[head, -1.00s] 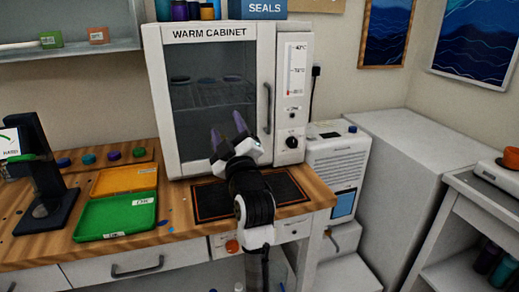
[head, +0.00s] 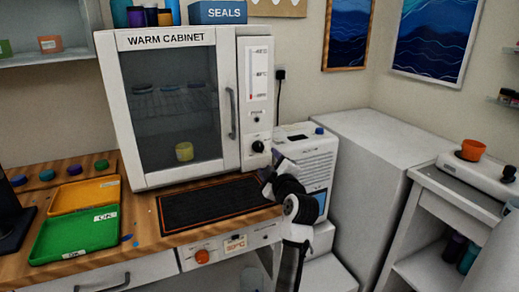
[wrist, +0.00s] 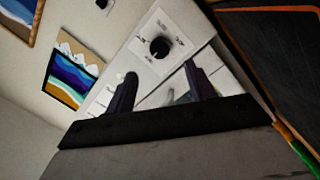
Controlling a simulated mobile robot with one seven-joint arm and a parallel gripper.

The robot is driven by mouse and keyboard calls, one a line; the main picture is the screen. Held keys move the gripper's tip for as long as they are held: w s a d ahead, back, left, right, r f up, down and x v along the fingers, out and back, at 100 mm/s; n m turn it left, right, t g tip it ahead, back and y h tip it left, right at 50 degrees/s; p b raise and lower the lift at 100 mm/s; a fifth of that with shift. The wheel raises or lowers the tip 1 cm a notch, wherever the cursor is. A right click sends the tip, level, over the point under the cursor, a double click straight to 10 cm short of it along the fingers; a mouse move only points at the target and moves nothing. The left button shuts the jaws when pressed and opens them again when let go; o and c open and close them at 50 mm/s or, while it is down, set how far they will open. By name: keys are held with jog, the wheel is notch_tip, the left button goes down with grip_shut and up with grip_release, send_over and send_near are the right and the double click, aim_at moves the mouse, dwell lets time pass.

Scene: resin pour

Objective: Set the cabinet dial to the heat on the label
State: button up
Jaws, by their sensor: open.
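The warm cabinet (head: 172,38) stands on the wooden counter with its glass door shut. Its dial (head: 258,147) is a black knob low on the white right-hand panel, under a scale (head: 259,70) with a red mark near its bottom. In the wrist view the dial (wrist: 160,47) shows just beyond my gripper (wrist: 160,85), whose two dark fingers are apart with nothing between them. In the head view my gripper (head: 268,180) is below and slightly right of the dial, not touching it.
A black mat (head: 210,203) lies before the cabinet. A green tray (head: 75,238) and an orange tray (head: 85,195) are at left. A white machine (head: 305,150) stands close right of the cabinet. A door handle (head: 231,113) is left of the panel.

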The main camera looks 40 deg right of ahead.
aim_at(259, 148)
jog(key=p+x, duration=0.1)
jog(key=x, duration=0.7)
jog(key=shift+w+p, duration=0.2)
jog(key=shift+p, duration=0.2)
jog(key=c, duration=1)
jog(key=shift+o, duration=0.2)
